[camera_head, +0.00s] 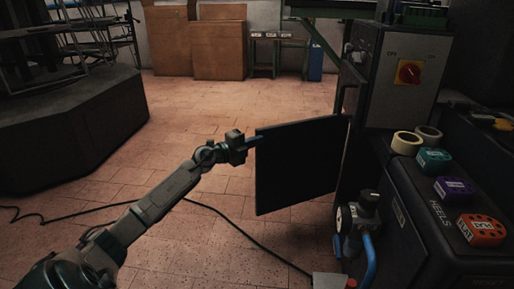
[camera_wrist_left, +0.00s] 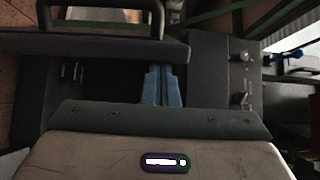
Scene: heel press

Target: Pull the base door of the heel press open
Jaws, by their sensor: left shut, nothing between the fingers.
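The base door (camera_head: 300,165) is a dark flat panel that stands swung out to the left from the heel press (camera_head: 385,85) in the head view. My left gripper (camera_head: 257,141) is shut and empty, with its fingertips at the door's upper free edge; I cannot tell whether they touch it. In the left wrist view the closed blue-grey fingers (camera_wrist_left: 163,76) point at a dark horizontal bar, which I cannot name for sure. My right gripper is not in view.
A regulator with a gauge (camera_head: 364,215) and blue hose stands right of the door. Coloured blocks (camera_head: 455,190) and tape rolls (camera_head: 407,143) lie on the dark housing at right. A cable (camera_head: 235,222) crosses the tiled floor, which is otherwise clear behind the arm.

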